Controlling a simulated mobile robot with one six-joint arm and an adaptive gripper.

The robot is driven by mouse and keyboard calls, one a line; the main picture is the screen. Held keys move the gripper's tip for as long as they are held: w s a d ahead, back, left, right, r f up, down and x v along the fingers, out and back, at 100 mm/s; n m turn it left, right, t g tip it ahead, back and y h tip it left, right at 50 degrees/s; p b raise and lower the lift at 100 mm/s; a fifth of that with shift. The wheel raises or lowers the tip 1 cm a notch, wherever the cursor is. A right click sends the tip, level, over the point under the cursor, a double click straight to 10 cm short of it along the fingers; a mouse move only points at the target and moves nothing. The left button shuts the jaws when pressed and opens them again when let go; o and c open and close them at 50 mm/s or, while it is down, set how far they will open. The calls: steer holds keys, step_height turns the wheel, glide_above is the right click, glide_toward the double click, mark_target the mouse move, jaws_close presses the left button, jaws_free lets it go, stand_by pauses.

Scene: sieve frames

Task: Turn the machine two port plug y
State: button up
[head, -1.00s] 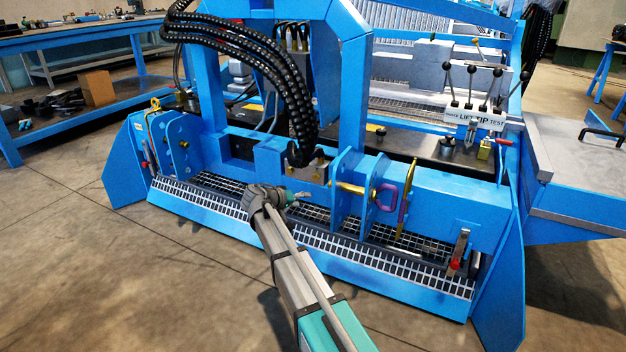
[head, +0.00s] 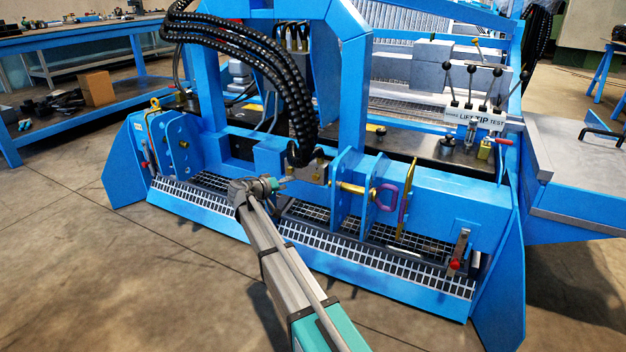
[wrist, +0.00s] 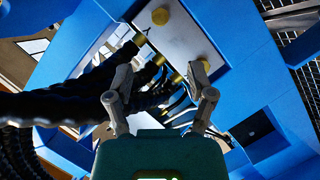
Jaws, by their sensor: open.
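My gripper (head: 281,184) is in front of the blue machine's crossbeam in the head view, low and left of the hose ends. In the wrist view its two fingers (wrist: 160,82) are spread apart with nothing held between them. A pale port block (wrist: 180,35) lies ahead, with one round yellow plug (wrist: 160,16) at the top and another yellow plug (wrist: 204,64) near the right fingertip. Yellow hose fittings (wrist: 140,39) line its left edge. I cannot tell which plug is port y. In the head view the block (head: 314,168) is small and partly hidden by hoses.
Thick black hoses (head: 290,95) hang down to the block and fill the left of the wrist view (wrist: 60,105). A blue bracket plate (head: 345,190) with a purple-handled pin (head: 384,198) stands right of my gripper. A grating (head: 300,228) lies below.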

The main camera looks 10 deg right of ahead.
mark_target(314, 177)
steer(key=b+x, duration=0.3)
steer(key=x, duration=0.9)
steer(key=shift+w+d+f, duration=0.15)
steer(key=shift+d+f, duration=0.05)
steer(key=shift+d, duration=0.1)
jaws_close()
